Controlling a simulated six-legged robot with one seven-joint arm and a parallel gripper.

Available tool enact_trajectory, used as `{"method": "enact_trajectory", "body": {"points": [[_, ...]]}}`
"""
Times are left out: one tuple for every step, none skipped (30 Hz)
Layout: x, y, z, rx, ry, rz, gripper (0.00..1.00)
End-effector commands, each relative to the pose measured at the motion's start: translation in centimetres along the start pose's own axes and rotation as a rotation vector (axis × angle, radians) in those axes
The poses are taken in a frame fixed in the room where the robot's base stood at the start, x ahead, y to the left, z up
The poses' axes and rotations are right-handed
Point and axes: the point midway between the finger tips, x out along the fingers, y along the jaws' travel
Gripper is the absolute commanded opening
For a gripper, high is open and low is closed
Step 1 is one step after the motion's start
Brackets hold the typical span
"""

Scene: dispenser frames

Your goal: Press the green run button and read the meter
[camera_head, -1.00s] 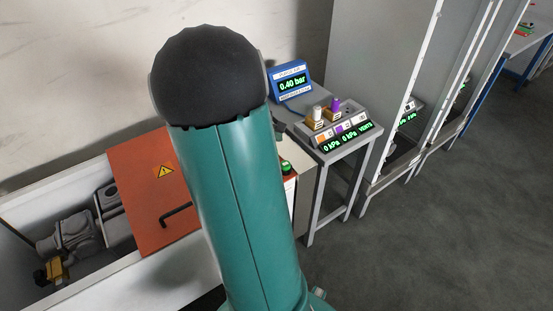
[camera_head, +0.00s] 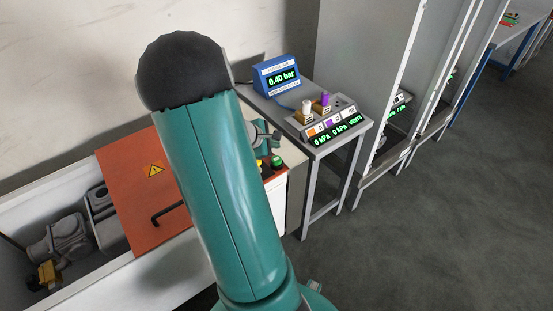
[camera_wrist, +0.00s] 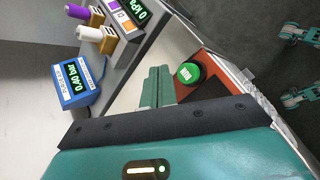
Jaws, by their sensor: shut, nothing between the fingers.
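The green run button (camera_head: 276,161) sits on top of a box with a red top, right of my arm in the head view. In the wrist view the green button (camera_wrist: 188,73) shows the word RUN, just right of the tips of my gripper (camera_wrist: 159,72). My gripper is shut and empty; no contact with the button is visible. In the head view my arm hides most of it. The blue meter (camera_head: 277,76) stands on the grey bench and reads 0.40 bar. It also shows in the wrist view (camera_wrist: 76,81).
A console (camera_head: 335,128) with a white and a purple knob stands on the bench, its display reading 0 kPa, 0 kPa. An orange panel (camera_head: 125,185) with a warning sign leans left of my arm. Grey cabinets (camera_head: 365,80) stand right; the floor (camera_head: 440,220) is open.

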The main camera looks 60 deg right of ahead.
Motion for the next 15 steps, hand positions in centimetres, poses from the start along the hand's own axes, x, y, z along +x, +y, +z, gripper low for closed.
{"method": "enact_trajectory", "body": {"points": [[0.5, -0.4, -0.4, -0.004, 0.0, -0.002, 0.0], [0.8, -0.7, -0.6, -0.003, -0.001, -0.003, 0.0], [1.1, -0.9, -0.8, -0.004, -0.001, -0.002, 0.0], [1.4, -1.0, -1.0, -0.004, -0.001, -0.001, 0.0], [1.6, -1.2, -1.2, -0.004, 0.0, -0.001, 0.0], [1.8, -1.4, -1.4, -0.003, 0.0, -0.001, 0.0], [2.0, -1.5, -1.5, -0.003, 0.001, -0.001, 0.0], [2.1, -1.6, -1.6, -0.003, 0.001, 0.0, 0.0], [2.3, -1.7, -1.7, -0.002, 0.0, 0.0, 0.0], [2.4, -1.8, -1.8, -0.002, 0.0, 0.0, 0.0], [2.5, -1.8, -1.8, -0.001, 0.0, 0.0, 0.0], [2.5, -1.9, -1.9, -0.001, 0.0, 0.0, 0.0], [2.6, -1.9, -1.9, -0.001, 0.0, 0.0, 0.0], [2.6, -1.9, -1.9, 0.0, 0.0, 0.0, 0.0], [2.6, -1.9, -1.9, 0.0, 0.0, 0.0, 0.0]]}}
